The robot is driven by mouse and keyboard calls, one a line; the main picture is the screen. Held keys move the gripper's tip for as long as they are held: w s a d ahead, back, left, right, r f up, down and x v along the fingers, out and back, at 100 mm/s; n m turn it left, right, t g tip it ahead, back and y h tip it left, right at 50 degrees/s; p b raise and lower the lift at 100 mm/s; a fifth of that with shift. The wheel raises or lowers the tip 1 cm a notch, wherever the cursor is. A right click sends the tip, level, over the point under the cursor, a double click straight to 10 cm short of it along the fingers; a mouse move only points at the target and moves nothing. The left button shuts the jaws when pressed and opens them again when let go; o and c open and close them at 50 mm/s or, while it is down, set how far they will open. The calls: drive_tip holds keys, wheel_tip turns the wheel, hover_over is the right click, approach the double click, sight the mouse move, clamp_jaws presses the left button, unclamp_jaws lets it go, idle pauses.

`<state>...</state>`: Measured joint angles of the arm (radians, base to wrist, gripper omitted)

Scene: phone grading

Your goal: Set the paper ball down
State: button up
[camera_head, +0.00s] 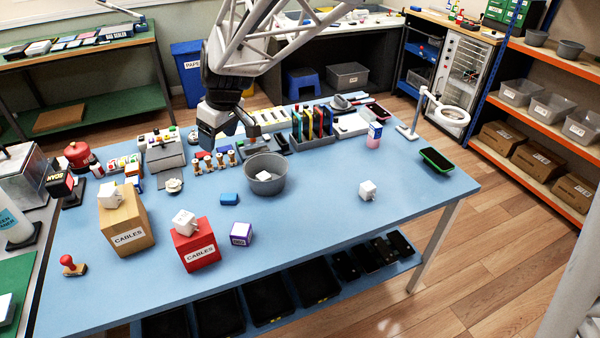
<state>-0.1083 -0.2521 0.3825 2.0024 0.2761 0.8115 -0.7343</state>
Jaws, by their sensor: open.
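A small white lump (263,176) lies inside a round grey bin (279,187) near the middle of the blue table. It may be the paper ball, but it is too small to tell. Similar white blocky pieces sit on the brown cables box (125,227), on the red cables box (195,249) and on the bare table, where one white piece (367,191) lies to the right. My gripper (229,136) is open above the table, behind and to the left of the grey bin. I see nothing held between its fingers.
Small wooden-based stamps (209,163) stand below my gripper. The table's front right is mostly clear.

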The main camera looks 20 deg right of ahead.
drive_tip(key=s+d+m+h, duration=0.1)
drive_tip(key=s+d+m, duration=0.1)
drive_tip(key=s, duration=0.8)
drive_tip(key=s+d+r+m+h, duration=0.1)
drive_tip(key=s+d+m, duration=0.2)
drive_tip(key=s, duration=0.6)
drive_tip(key=s+d+r+m, duration=0.1)
drive_tip(key=s+d, duration=0.4)
drive_tip(key=s, duration=0.5)
drive_tip(key=shift+s+d+m+h, duration=0.2)
drive_tip(key=shift+s+m+h, duration=0.2)
drive_tip(key=shift+m, duration=0.5)
